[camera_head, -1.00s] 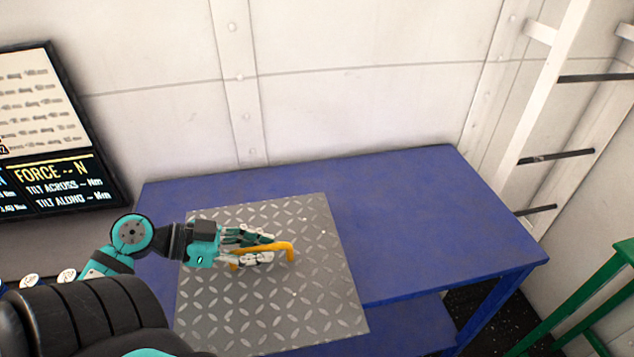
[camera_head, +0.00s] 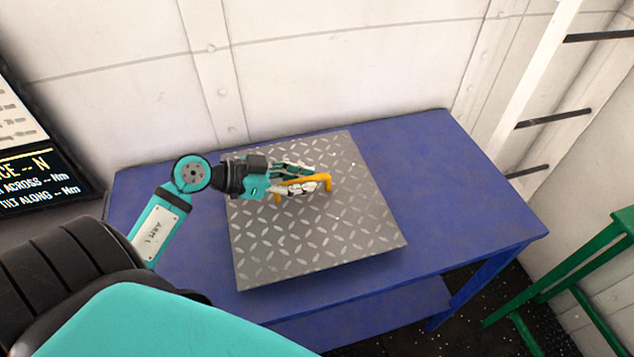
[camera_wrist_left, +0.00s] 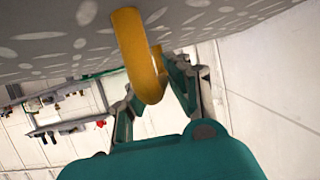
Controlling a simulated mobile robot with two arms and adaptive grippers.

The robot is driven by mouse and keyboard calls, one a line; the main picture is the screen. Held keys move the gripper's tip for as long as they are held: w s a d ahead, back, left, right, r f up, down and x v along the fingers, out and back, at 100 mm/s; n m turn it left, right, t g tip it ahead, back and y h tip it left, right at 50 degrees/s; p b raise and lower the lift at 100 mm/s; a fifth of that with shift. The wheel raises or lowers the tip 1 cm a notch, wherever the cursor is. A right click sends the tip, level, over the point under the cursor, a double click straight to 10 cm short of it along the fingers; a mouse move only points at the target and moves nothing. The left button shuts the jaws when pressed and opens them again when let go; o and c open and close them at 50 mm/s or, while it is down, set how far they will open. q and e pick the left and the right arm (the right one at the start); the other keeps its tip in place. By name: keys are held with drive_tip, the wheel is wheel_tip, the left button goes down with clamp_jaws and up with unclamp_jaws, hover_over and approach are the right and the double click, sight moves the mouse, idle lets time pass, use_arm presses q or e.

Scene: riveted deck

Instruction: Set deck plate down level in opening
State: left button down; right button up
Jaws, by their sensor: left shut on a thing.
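The deck plate (camera_head: 300,240) is a grey square sheet with a raised tread pattern and a yellow handle (camera_head: 326,180) on top. It is over the blue table in the head view; whether it touches the table I cannot tell. My left gripper (camera_head: 298,180) is shut on the handle, coming in from the left. In the left wrist view the yellow handle (camera_wrist_left: 138,50) is between the fingers (camera_wrist_left: 155,95), with the plate's patterned face (camera_wrist_left: 60,40) along the top. No opening shows in these frames. My right gripper is not in view.
The blue table (camera_head: 460,200) has bare top to the right of the plate. A green frame (camera_head: 590,250) stands at the right, near a white ladder (camera_head: 530,110). A dark display (camera_head: 35,150) is at the left. A white riveted wall (camera_head: 330,60) is behind.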

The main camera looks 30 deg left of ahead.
sight(317, 188)
use_arm(q)
drive_tip(key=w, duration=0.1)
drive_tip(key=w+d, duration=0.1)
drive_tip(key=w, duration=0.1)
drive_tip(key=shift+w+d, duration=0.1)
drive_tip(key=shift+d, duration=0.2)
drive_tip(key=shift+f, duration=1.75)
drive_tip(key=c, duration=1.7)
unclamp_jaws()
drive_tip(key=shift+f, duration=0.15)
drive_tip(key=o, duration=0.4)
